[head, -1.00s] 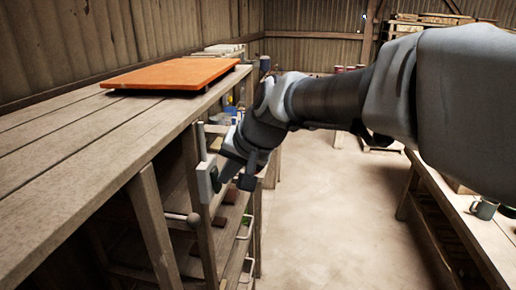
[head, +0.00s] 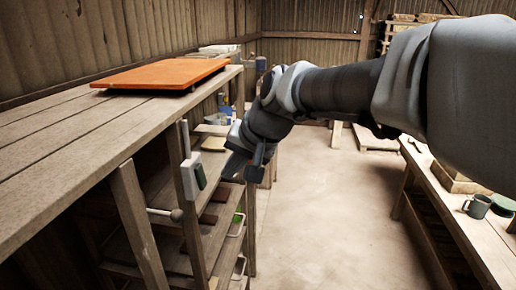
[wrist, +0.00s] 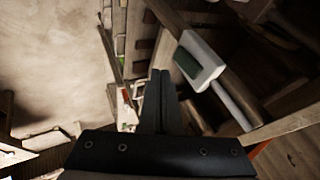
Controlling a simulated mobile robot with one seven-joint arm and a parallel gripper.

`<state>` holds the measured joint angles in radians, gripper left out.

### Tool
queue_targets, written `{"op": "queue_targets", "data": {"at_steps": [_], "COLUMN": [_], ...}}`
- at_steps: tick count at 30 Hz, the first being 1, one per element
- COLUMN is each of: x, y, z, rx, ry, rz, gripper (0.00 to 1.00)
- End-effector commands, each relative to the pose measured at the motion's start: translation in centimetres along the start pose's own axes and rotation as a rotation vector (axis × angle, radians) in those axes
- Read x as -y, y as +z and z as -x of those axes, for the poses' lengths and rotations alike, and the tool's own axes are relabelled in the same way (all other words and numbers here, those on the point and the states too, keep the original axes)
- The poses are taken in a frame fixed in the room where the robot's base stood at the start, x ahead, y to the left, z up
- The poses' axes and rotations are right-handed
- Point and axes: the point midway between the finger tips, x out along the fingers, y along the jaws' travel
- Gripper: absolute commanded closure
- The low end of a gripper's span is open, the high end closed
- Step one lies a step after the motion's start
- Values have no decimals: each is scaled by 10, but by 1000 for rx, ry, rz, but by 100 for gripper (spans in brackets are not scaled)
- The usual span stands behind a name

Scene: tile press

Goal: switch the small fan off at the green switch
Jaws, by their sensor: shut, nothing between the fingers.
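A pale switch box (head: 187,178) with a green switch (head: 200,176) is fixed to a wooden post of the left bench. In the wrist view the white box (wrist: 207,55) and its dark green rocker (wrist: 187,63) show to the upper right of the fingers. My gripper (head: 229,170) is shut and empty, to the right of the switch with a visible gap. In the wrist view its closed fingers (wrist: 160,75) point past the box's left side. I cannot make out the small fan in any view.
An orange board (head: 165,74) lies on the left bench top (head: 60,135). A rod with a round knob (head: 176,214) juts out below the switch. Shelves with small items lie behind the gripper. A right bench holds a mug (head: 478,206). The floor between is clear.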

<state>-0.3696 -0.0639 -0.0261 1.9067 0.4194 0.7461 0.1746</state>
Motion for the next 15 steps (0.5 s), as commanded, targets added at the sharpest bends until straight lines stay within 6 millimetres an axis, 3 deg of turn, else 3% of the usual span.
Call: {"op": "queue_targets", "data": {"at_steps": [1, 6, 15], "x": [2, 5, 6], "y": [-2, -3, -2], "z": [18, 56, 90], "rx": [-13, -12, -8], "ry": [-5, -4, -2], "rz": [3, 1, 1], "gripper": [100, 100, 100]}}
